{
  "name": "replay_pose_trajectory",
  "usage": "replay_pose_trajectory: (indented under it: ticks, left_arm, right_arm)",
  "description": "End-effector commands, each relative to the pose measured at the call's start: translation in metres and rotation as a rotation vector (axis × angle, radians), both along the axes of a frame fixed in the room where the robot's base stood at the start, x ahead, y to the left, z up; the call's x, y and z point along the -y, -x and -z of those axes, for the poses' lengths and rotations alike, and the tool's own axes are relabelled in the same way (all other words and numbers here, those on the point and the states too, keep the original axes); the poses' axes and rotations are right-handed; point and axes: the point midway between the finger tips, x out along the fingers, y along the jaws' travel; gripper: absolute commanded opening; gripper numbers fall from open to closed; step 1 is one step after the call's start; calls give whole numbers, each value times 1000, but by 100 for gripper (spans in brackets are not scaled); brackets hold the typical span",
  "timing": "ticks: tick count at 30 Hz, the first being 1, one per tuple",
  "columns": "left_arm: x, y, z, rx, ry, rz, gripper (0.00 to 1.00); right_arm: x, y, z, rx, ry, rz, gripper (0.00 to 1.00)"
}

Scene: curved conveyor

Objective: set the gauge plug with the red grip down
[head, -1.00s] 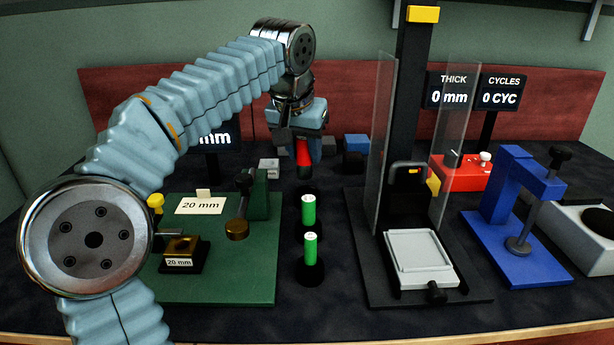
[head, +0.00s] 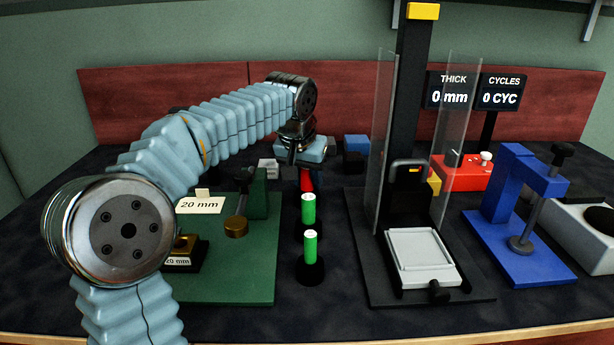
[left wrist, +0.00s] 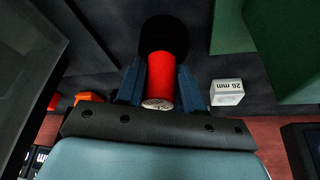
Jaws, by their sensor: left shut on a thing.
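The gauge plug with the red grip (head: 306,180) is behind the two green-topped plugs in the head view. My left gripper (head: 304,161) is shut on its grip from above. In the left wrist view the red grip (left wrist: 160,78) sits between my blue left fingers (left wrist: 158,90). A black round shape (left wrist: 165,36) lies just beyond the grip there. The plug's lower end is hidden, so I cannot tell whether it touches anything. My right gripper is not in view.
Two green-gripped plugs (head: 308,210) (head: 311,245) stand upright in front. A green fixture (head: 250,270) is to the left, and a black press with clear guards (head: 375,165) is to the right. A block marked 26 mm (left wrist: 226,92) lies near my gripper.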

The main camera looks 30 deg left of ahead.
Motion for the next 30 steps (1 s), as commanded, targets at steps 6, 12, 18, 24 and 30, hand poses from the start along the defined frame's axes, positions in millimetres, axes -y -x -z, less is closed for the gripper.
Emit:
replay_pose_trajectory:
  ticks: [6, 12, 18, 24, 30]
  left_arm:
    - [0, 0, 2, 0, 0, 0, 61]
    - [0, 0, 2, 0, 0, 0, 62]
    - [0, 2, -9, 1, 0, 0, 62]
    - [3, 17, -48, 4, 1, 1, 62]
    - [5, 35, -89, 2, 0, 0, 62]
  right_arm:
    - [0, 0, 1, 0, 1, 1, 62]
    - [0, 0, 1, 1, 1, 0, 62]
    - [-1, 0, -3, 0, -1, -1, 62]
    - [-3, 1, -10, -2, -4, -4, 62]
    - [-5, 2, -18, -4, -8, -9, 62]
